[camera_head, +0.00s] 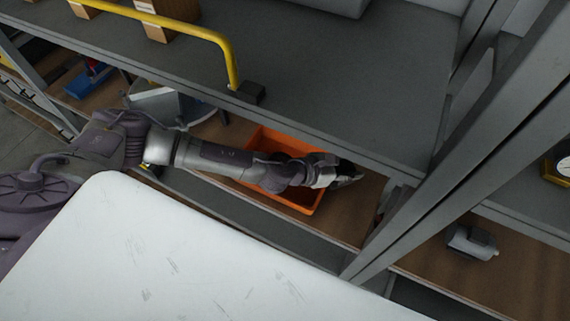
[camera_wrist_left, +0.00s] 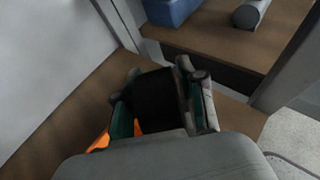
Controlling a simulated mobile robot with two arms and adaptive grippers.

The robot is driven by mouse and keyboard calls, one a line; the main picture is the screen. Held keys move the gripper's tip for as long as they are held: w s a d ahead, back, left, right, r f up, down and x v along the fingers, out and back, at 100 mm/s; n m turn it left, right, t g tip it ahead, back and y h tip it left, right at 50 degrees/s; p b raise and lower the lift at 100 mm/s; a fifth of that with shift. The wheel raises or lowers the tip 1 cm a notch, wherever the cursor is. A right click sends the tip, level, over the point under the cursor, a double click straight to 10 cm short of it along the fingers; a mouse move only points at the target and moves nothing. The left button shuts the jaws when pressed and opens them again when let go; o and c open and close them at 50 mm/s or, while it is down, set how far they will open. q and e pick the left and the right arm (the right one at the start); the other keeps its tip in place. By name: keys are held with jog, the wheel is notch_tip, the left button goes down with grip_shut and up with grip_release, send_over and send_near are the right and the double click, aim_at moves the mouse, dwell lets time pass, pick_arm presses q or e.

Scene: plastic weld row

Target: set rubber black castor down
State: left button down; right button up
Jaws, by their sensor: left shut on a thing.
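My left gripper (camera_head: 346,176) reaches into the shelf bay, just past the right side of the orange bin. In the left wrist view, the left gripper (camera_wrist_left: 160,98) is shut on the black castor (camera_wrist_left: 156,98), a dark block-like shape between the two fingers. The castor is above the brown shelf board (camera_wrist_left: 75,115); whether it touches the board cannot be told. In the head view the castor is not clearly distinguishable from the dark gripper. My right gripper is not in view.
The orange bin (camera_head: 316,201) stands under my left forearm. A grey upper shelf (camera_head: 340,75) overhangs the arm. A grey upright post (camera_head: 455,150) stands right of the gripper. A grey item (camera_head: 472,241) lies on the board beyond it. Bare board shows beside the bin.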

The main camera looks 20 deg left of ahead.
pick_arm(q)
jog(key=a+f, duration=0.1)
jog(key=a+f+b, duration=0.1)
jog(key=a, duration=0.1)
jog(key=shift+w+f, duration=0.1)
jog(key=shift+f, duration=0.1)
jog(key=a+f+b, duration=0.1)
jog(key=a, duration=0.2)
jog(key=w+a+f+b, duration=0.1)
jog(key=a+f+b, duration=0.2)
jog(key=a+f, duration=0.1)
jog(key=a, duration=0.1)
jog(key=shift+w+a, duration=0.3)
jog(key=shift+w, duration=0.1)
notch_tip(320, 180, down, 3)
jog(key=shift+f+b, duration=0.1)
jog(key=shift+b, duration=0.2)
jog(key=shift+f, duration=0.35)
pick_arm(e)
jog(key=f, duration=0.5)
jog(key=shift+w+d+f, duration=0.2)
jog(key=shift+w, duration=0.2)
pick_arm(q)
jog(key=shift+f, duration=0.1)
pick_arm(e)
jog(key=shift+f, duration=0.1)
